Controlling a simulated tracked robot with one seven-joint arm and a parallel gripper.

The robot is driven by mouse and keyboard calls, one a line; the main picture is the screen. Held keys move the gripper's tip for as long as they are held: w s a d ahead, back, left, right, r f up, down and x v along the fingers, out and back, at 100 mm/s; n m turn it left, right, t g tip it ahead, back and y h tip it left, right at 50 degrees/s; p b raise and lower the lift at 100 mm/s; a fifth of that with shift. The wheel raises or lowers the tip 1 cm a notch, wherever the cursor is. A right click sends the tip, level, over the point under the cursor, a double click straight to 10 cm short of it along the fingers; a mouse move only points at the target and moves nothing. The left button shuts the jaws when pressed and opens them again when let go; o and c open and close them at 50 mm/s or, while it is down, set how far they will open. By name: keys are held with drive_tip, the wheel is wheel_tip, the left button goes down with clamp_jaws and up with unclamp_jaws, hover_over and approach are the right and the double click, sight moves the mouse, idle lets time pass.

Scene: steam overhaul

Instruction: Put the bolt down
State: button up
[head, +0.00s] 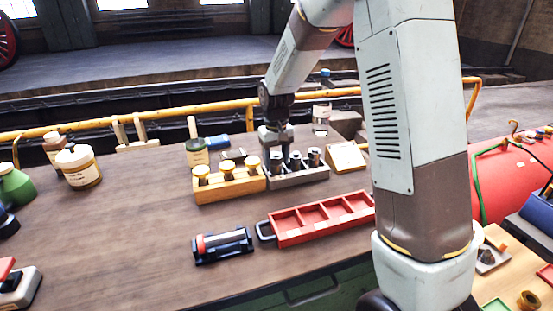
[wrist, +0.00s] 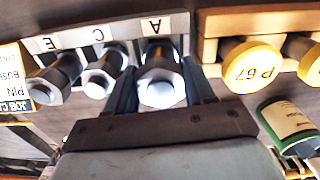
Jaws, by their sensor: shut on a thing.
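My gripper (head: 276,148) points down over the grey metal rack (head: 312,177) on the bench. In the wrist view my gripper (wrist: 160,92) has its two fingers on either side of a steel hex-headed bolt (wrist: 161,84) and is shut on it. The bolt is at the slot marked A on the rack (wrist: 112,32); whether it is fully seated I cannot tell. Two more steel bolts stand in the same rack, at C (wrist: 104,80) and E (wrist: 55,80). In the head view the held bolt is mostly hidden by my gripper.
A wooden rack (head: 232,190) with yellow-capped pieces stands directly left of the grey rack. A red compartment tray (head: 318,221) and a black holder (head: 222,247) lie in front. A wooden card stand (head: 346,157) is to the right. The bench's left middle is clear.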

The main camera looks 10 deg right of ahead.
drive_tip(key=shift+f, duration=0.15)
drive_tip(key=o, duration=1.1)
wheel_tip(320, 180, up, 11)
drive_tip(key=shift+r, duration=0.1)
drive_tip(key=s+d+r+m+t, duration=0.1)
drive_tip(key=s+d+r+t, duration=0.1)
drive_tip(key=s+d+r, duration=0.45)
drive_tip(key=s+d+r+m+t, duration=0.1)
drive_tip(key=s+d+r, duration=0.25)
drive_tip(key=s, duration=0.55)
drive_tip(key=s+d+m+t, duration=0.1)
drive_tip(key=s+d, duration=0.3)
drive_tip(key=s, duration=1)
drive_tip(key=shift+r+t, duration=0.15)
drive_tip(key=shift+t, duration=0.65)
